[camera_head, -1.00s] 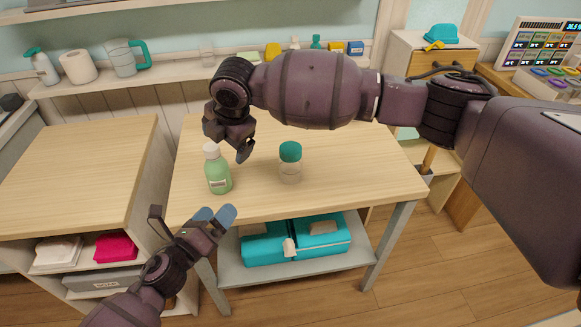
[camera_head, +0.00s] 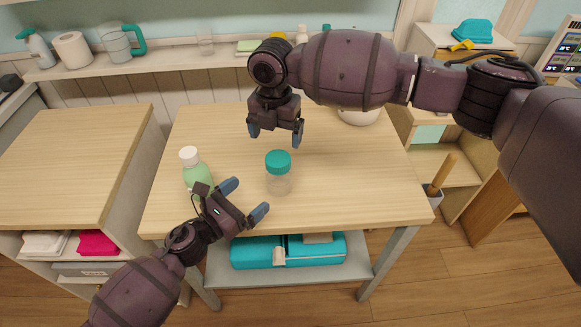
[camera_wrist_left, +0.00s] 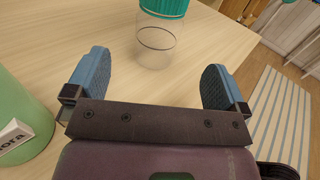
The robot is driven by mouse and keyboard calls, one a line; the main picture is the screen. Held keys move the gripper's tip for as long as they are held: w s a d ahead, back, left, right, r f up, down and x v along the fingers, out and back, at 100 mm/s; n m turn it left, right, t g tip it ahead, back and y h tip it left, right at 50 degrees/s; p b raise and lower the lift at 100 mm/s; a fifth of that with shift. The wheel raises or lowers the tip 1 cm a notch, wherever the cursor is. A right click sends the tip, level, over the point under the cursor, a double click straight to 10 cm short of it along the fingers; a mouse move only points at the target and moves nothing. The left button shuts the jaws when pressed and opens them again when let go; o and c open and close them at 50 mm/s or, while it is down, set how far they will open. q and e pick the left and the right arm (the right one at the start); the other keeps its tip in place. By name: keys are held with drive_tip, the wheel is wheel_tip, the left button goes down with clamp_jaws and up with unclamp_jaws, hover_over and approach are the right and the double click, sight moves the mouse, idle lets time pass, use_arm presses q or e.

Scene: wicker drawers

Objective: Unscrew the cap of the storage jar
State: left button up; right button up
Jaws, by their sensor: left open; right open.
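The storage jar (camera_head: 278,184) stands upright on the wooden table, clear-walled with a teal cap (camera_head: 278,162) on top. In the left wrist view the jar (camera_wrist_left: 155,45) and the lower part of its cap (camera_wrist_left: 165,7) show just beyond the fingertips, between the two fingers. My left gripper (camera_head: 244,199) is open and empty, low and to the left of the jar, apart from it. My right gripper (camera_head: 275,134) is open and empty, above and behind the cap, pointing down and not touching it.
A green bottle with a white cap (camera_head: 195,168) stands left of the jar, close to my left gripper. A white bowl (camera_head: 359,116) sits at the table's back right, partly hidden by my right arm. The table's right side (camera_head: 360,180) is clear. Teal boxes (camera_head: 255,252) lie on the shelf below.

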sight(279, 170)
use_arm(q)
drive_tip(key=shift+w+d, duration=0.3)
use_arm(e)
drive_tip(key=shift+w+d, duration=0.15)
use_arm(q)
drive_tip(key=x, duration=1)
drive_tip(key=shift+w+d, duration=0.1)
